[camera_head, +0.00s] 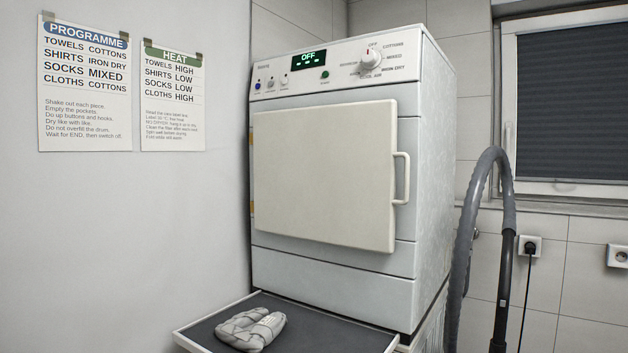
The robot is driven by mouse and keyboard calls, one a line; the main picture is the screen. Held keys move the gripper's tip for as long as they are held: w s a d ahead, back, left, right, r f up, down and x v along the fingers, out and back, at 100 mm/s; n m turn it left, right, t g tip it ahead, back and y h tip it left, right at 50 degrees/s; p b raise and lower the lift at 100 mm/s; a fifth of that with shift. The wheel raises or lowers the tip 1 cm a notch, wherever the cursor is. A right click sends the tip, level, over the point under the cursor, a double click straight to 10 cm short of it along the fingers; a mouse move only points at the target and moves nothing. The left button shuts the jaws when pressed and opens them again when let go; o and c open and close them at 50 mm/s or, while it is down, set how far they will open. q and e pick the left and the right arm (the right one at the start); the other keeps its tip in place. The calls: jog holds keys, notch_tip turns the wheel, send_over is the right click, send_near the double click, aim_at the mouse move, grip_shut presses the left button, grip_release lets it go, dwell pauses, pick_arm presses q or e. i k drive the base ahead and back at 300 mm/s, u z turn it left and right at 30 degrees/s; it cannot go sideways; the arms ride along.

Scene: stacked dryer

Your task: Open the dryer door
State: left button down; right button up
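The dryer (335,285) is a white machine standing against the left wall. Its door (325,175) is a flat cream panel and appears shut. A white vertical bar handle (405,178) stands on the door's right edge. Yellow marks show at the door's left edge. The display (308,59) reads OFF, and a round dial (372,58) sits to its right on the top panel. Neither of my grippers is in the head view.
A dark shelf (310,325) with a light rim juts out below the dryer and bears grey folded cloth (250,330). A grey hose (462,250) arches up to the right of the dryer. Two paper signs (84,85) hang on the left wall. The space before the door looks clear.

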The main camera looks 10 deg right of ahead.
aim_at(327, 174)
jog(key=u, duration=0.4)
jog(key=i, duration=0.8)
jog(key=z, duration=0.6)
jog(key=i, duration=0.65)
jog(key=z, duration=0.75)
